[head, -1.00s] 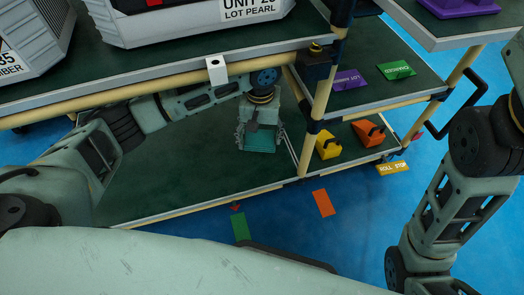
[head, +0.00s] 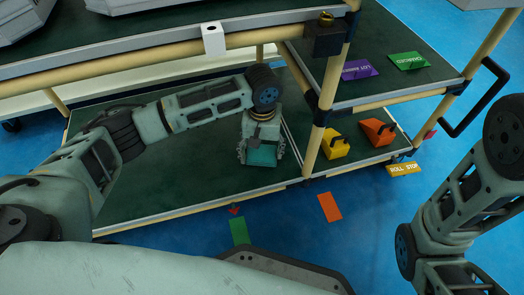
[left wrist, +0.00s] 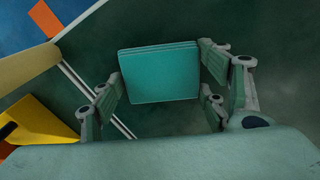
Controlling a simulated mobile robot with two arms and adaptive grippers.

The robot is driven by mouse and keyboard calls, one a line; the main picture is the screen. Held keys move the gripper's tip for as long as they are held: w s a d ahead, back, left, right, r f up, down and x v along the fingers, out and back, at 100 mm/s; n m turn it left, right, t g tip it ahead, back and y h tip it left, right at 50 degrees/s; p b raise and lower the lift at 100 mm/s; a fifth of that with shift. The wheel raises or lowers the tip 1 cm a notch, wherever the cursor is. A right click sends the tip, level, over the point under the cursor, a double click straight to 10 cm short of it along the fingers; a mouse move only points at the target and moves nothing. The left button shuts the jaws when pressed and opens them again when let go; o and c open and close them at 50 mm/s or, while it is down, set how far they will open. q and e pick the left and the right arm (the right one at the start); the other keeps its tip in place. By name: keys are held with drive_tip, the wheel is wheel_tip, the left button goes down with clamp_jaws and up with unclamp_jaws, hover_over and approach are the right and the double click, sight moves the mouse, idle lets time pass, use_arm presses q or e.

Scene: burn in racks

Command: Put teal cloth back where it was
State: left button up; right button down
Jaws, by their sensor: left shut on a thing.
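The teal cloth (head: 263,156) is a flat, folded square with several layers. In the left wrist view the cloth (left wrist: 160,72) sits between the finger pads, above the dark green deck. My left gripper (head: 261,151) is shut on it, with a finger at each side. The gripper is over the lower green shelf (head: 180,185), close to its front edge and left of the post. I cannot tell whether the cloth touches the shelf. My right arm comes in at the right, but its gripper is out of view.
A yellow wedge (head: 334,146) and an orange wedge (head: 377,132) are on the lower deck right of the post (head: 318,140). Purple (head: 358,69) and green (head: 409,61) cards lie on the shelf above. An upper shelf rail (head: 130,65) runs over my left arm. The lower shelf's left is clear.

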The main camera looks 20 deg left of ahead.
use_arm(q)
drive_tip(key=o, duration=1)
drive_tip(key=shift+f, duration=0.1)
